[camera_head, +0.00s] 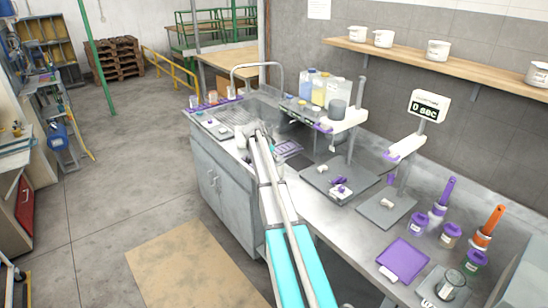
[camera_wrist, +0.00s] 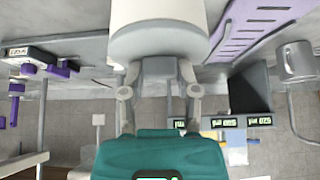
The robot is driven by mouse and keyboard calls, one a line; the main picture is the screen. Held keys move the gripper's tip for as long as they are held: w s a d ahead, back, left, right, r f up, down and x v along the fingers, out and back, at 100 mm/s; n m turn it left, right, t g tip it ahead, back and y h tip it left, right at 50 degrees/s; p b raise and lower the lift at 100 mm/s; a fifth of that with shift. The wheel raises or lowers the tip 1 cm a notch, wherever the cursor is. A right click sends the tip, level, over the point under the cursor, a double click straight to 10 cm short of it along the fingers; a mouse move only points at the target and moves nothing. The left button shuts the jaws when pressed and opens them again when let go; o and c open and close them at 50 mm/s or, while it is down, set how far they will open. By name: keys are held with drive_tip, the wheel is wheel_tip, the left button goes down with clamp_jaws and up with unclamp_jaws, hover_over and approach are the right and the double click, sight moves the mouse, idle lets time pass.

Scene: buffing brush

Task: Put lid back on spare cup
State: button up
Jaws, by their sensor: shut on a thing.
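My gripper (camera_wrist: 155,128) shows in the wrist view with its grey fingers reaching down from a pale wrist. The fingers meet a dark teal thing (camera_wrist: 160,150) at the bottom edge, and my gripper is shut on it. This thing is lid-like, but the frame cuts it off, so I cannot be sure it is the lid. I cannot tell which container is the spare cup. A clear cup (camera_head: 451,284) stands at the front right.
A purple tray (camera_head: 403,260) and several lidded jars stand at the right of the bench. Two grey plates lie mid-bench beside upright stands. The sink (camera_head: 240,113) is at the far end. A wall shelf (camera_head: 465,67) holds white cups.

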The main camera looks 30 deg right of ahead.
drive_tip(key=o, duration=1)
drive_tip(key=shift+o, duration=1.2)
drive_tip(key=shift+r, duration=0.2)
drive_tip(key=shift+r+p, duration=3.35)
drive_tip(key=shift+p, duration=0.15)
